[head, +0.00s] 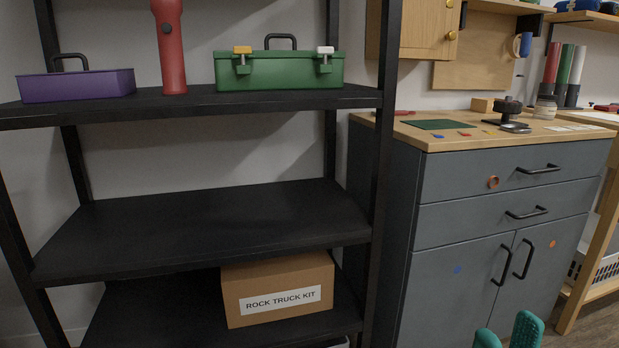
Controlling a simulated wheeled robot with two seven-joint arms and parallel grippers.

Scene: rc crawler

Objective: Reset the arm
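Two teal fingertips of my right gripper (507,335) show at the bottom edge, right of centre, in front of the grey cabinet (455,262). They stand apart with a gap between them, and nothing shows in the gap. The rest of my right arm is below the picture. My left gripper and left arm are not in view.
A black shelf rack (200,225) fills the left. It bears a purple toolbox (78,86), red flashlight (170,50), green toolbox (280,72) and cardboard box (277,275). The middle shelf is bare. The cabinet's wooden top (465,143) carries small parts.

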